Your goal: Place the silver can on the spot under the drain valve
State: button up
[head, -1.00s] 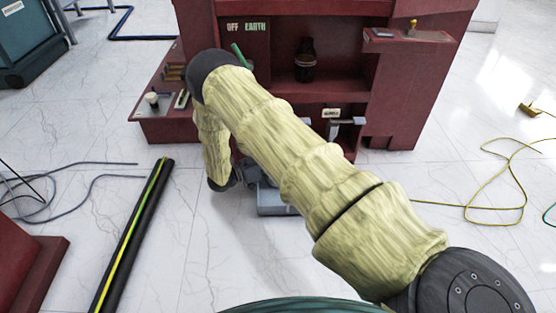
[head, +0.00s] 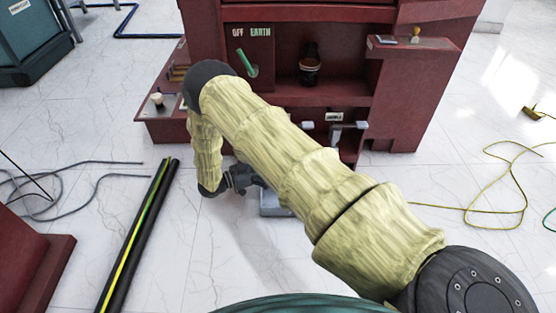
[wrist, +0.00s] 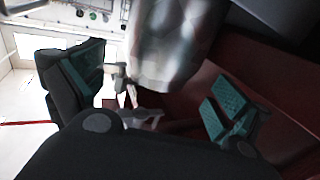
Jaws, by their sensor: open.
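A blurred silver object that looks like the silver can (wrist: 165,50) is in the wrist view, close up between the two teal-padded fingers. My gripper (wrist: 155,98) is open, with visible gaps between its pads and the can. In the head view my gripper (head: 257,182) is low, partly behind my forearm, beside a grey tray-like block (head: 275,204) on the floor. The can cannot be made out there. A grey tap-like fitting (head: 338,131), perhaps the drain valve, sits below a small label on the red cabinet. The spot under it is largely hidden by my arm.
Loose cables (head: 505,190) lie at right. White floor between is clear.

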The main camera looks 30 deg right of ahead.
jog(key=w+a+p, duration=0.1)
jog(key=a+p, duration=0.1)
jog(key=a, duration=0.5)
jog(key=shift+r+p, duration=0.15)
jog(key=shift+p, duration=0.25)
jog(key=shift+d, duration=0.15)
